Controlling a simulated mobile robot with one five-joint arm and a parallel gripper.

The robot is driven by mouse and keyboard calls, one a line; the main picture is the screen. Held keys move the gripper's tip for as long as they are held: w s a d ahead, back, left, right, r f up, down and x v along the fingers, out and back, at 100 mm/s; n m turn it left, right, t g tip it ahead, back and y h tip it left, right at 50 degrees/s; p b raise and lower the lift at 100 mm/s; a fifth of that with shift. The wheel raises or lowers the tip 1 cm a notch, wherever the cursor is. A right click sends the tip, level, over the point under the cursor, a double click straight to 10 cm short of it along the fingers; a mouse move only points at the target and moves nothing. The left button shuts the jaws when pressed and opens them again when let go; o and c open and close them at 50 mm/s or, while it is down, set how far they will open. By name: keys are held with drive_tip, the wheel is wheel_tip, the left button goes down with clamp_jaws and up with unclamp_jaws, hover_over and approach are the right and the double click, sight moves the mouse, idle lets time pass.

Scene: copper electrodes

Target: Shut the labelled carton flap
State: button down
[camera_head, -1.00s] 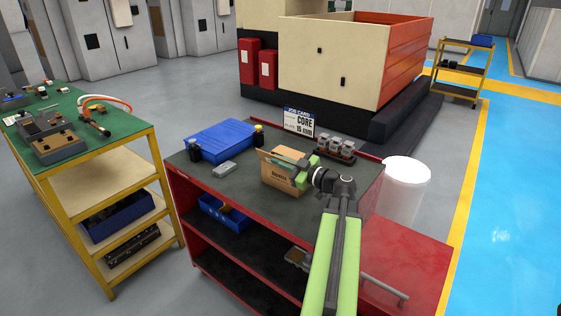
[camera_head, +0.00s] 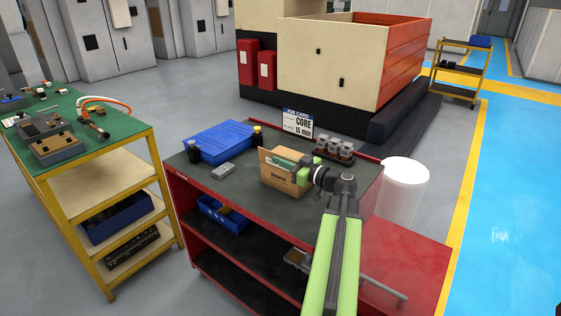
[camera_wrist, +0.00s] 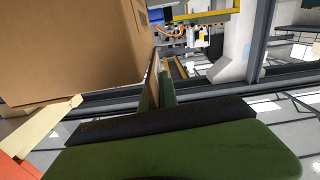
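The brown cardboard carton (camera_head: 285,182) stands on the dark top of the red bench, with printed lettering on its front. It also fills the upper left of the wrist view (camera_wrist: 70,45). My gripper (camera_head: 289,162) reaches from the right across the carton's top, its fingers partly hidden by the carton's front wall. The flaps' exact position is unclear.
A blue tray (camera_head: 220,143), a grey block (camera_head: 222,171) and dark bottles stand left of the carton. Behind it are a job card (camera_head: 297,122) and a rack of grey pieces (camera_head: 334,148). A white bin (camera_head: 404,185) stands right of the bench.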

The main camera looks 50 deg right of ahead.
drive_tip(key=shift+w+d+f+m+b, duration=0.15)
drive_tip(key=shift+d+m, duration=0.35)
drive_tip(key=shift+m, duration=1.15)
drive_tip(key=shift+s+d+f+m+b, duration=0.15)
drive_tip(key=shift+d+m, duration=0.35)
drive_tip(key=shift+m, duration=1.1)
drive_tip(key=shift+w+d+f+m+b, duration=0.2)
drive_tip(key=shift+d+m, duration=0.3)
drive_tip(key=shift+m, duration=1.15)
drive_tip(key=c, duration=1.8)
unclamp_jaws()
drive_tip(key=s+d, duration=0.1)
drive_tip(key=s, duration=1.6)
drive_tip(key=shift+s+d, duration=0.25)
drive_tip(key=shift+d, duration=0.15)
